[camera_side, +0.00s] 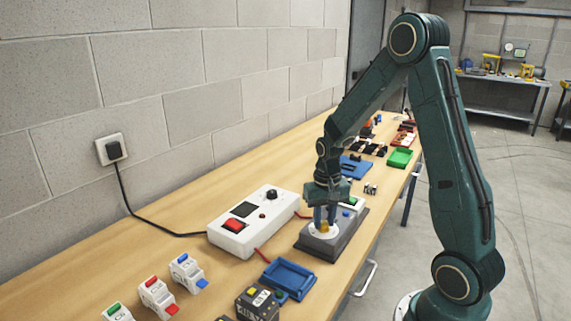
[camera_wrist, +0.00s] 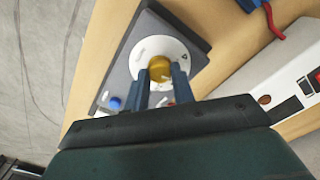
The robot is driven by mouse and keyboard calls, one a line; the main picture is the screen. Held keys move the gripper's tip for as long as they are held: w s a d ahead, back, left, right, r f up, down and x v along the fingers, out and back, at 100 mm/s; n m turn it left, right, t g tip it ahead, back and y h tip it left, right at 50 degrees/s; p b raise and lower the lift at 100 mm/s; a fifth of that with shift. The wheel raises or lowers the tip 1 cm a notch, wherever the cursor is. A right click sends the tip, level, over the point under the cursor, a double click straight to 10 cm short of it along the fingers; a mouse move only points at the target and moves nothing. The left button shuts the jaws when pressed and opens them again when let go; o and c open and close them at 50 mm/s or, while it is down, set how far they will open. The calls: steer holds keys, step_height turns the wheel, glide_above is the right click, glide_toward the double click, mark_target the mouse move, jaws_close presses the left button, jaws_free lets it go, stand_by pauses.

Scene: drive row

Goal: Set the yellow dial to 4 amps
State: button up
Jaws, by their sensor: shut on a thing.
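The yellow dial (camera_side: 324,227) sits on a white round scale plate (camera_side: 312,232) on top of a dark grey box (camera_side: 312,247). In the wrist view the yellow dial (camera_wrist: 160,69) shows between the fingertips of my gripper (camera_wrist: 160,78), above the white scale plate (camera_wrist: 138,62). My gripper (camera_side: 325,216) points straight down and is shut on the dial. The marks on the scale are too small and partly covered, so I cannot read the setting.
A white power unit (camera_side: 255,222) with a red switch stands left of the box, joined by a red cable (camera_side: 264,255). A blue tray (camera_side: 288,277) and several breakers (camera_side: 187,271) lie in front. A green tray (camera_side: 400,158) is farther back.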

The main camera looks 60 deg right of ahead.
mark_target(324, 223)
steer(key=n, duration=0.9)
steer(key=o, duration=1.7)
steer(key=shift+o, duration=0.2)
steer(key=shift+r, duration=0.15)
steer(key=shift+r, duration=3.35)
